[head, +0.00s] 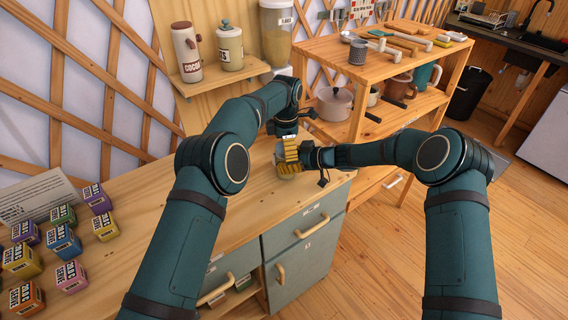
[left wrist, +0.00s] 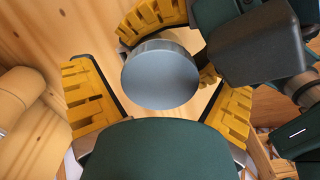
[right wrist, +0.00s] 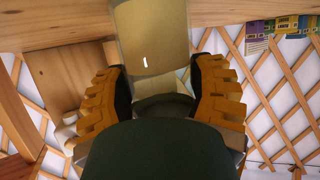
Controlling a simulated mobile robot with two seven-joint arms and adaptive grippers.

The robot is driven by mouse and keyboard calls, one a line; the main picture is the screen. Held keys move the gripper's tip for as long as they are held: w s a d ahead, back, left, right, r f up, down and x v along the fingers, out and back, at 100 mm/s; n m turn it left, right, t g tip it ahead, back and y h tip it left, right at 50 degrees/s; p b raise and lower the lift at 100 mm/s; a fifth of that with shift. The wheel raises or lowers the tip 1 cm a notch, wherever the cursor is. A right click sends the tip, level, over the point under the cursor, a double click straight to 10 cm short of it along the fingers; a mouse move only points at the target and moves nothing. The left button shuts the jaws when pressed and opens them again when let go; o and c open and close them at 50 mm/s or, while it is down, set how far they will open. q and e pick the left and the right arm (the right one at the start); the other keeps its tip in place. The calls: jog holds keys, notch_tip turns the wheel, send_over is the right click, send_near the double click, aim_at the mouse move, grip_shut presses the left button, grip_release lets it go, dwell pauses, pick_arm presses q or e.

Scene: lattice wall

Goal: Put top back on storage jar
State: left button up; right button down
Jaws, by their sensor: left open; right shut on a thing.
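The storage jar (right wrist: 150,40) is a tan, see-through body with a small white mark. My right gripper (right wrist: 157,85) is shut on it from the side. In the head view the jar (head: 287,176) is near the counter's right end, mostly hidden by yellow fingers. The top (left wrist: 160,80) is a round grey-blue disc in the left wrist view. My left gripper (left wrist: 165,95) points down over it, its fingers open on either side with gaps. The top appears over the jar's mouth; I cannot tell whether it is fully seated.
Several coloured boxes (head: 65,242) stand on the counter (head: 150,265) at the left. A wall shelf (head: 225,78) with canisters is behind my left arm. A wooden rack (head: 330,48) with mugs and a pot stands at right. The counter's middle is clear.

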pick_arm(q)
jog(key=c, duration=1.3)
jog(key=m, duration=0.3)
jog(key=shift+m, duration=0.3)
jog(key=m, duration=0.3)
jog(key=shift+m, duration=0.3)
jog(key=m, duration=0.6)
jog(key=o, duration=1.3)
jog(key=shift+o, duration=0.2)
